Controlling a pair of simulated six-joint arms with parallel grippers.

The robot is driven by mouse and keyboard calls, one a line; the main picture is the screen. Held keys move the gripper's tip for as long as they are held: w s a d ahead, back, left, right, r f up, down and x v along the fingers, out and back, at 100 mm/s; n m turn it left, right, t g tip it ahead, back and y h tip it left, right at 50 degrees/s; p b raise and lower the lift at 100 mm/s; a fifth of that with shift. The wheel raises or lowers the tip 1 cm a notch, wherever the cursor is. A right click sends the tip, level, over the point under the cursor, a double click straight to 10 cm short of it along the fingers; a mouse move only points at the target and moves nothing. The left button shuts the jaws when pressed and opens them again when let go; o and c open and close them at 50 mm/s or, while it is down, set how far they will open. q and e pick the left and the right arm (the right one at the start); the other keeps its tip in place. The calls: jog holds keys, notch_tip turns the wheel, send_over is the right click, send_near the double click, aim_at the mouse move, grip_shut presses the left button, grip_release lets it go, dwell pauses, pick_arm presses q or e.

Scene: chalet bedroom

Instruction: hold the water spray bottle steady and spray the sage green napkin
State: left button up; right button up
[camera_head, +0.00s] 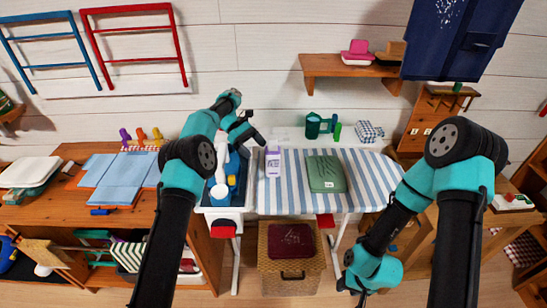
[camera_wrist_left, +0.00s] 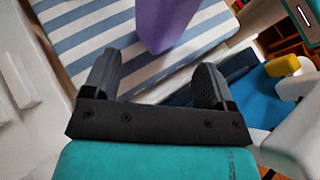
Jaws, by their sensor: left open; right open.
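The water spray bottle (camera_head: 273,164), pale and purple, stands on the left part of the striped board; what looks like its purple body shows in the left wrist view (camera_wrist_left: 180,20). The folded sage green napkin (camera_head: 325,174) lies flat on the board to its right. My left gripper (camera_head: 256,127) is open and empty, behind and above the bottle; in the left wrist view its fingers (camera_wrist_left: 157,65) are spread, with the purple body beyond them. My right gripper (camera_head: 347,287) is low at the board's front right, away from both; its fingers are hard to make out.
The blue-and-white striped board (camera_head: 381,185) has free room right of the napkin. A green watering can (camera_head: 313,125) and a checked item (camera_head: 369,131) stand behind it. A wicker basket (camera_head: 291,272) is below.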

aim_at(270, 164)
pick_arm(q)
jog(key=shift+x, duration=4.55)
jog(key=shift+c, duration=0.2)
grip_shut()
jog(key=c, duration=1.3)
grip_release()
jog(key=shift+c, duration=0.2)
jog(key=o, duration=1.5)
